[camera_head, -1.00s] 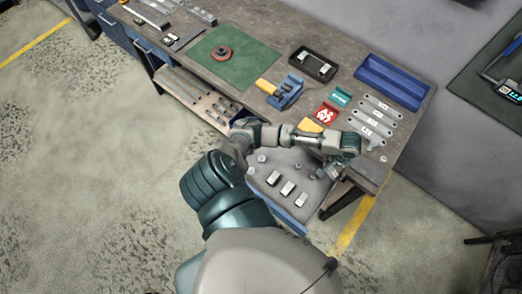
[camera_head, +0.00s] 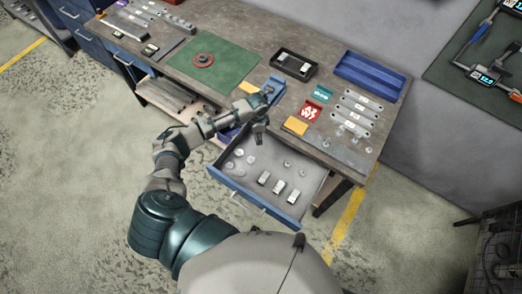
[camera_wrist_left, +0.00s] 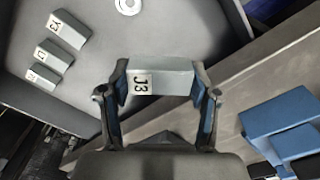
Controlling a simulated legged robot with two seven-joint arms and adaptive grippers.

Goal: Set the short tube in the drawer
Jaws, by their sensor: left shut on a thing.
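My left gripper (camera_head: 262,130) is over the back left part of the open drawer, close to the bench's front edge. In the left wrist view, my gripper (camera_wrist_left: 160,88) is shut on a short grey tube (camera_wrist_left: 175,68) labelled J3, its blue-lined fingers at both ends. The tube is hardly visible in the head view. The drawer (camera_head: 250,192) has a blue front and a grey floor, which also shows in the left wrist view (camera_wrist_left: 100,75). Several labelled short tubes (camera_head: 279,187) lie in it in a row, beside small round parts (camera_head: 239,153). My right gripper is out of view.
On the bench are a blue fixture (camera_head: 273,87), a yellow pad (camera_head: 296,126), a red card (camera_head: 311,110), a black tray (camera_head: 278,60), a blue tray (camera_head: 345,68) and flat brackets (camera_head: 354,117).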

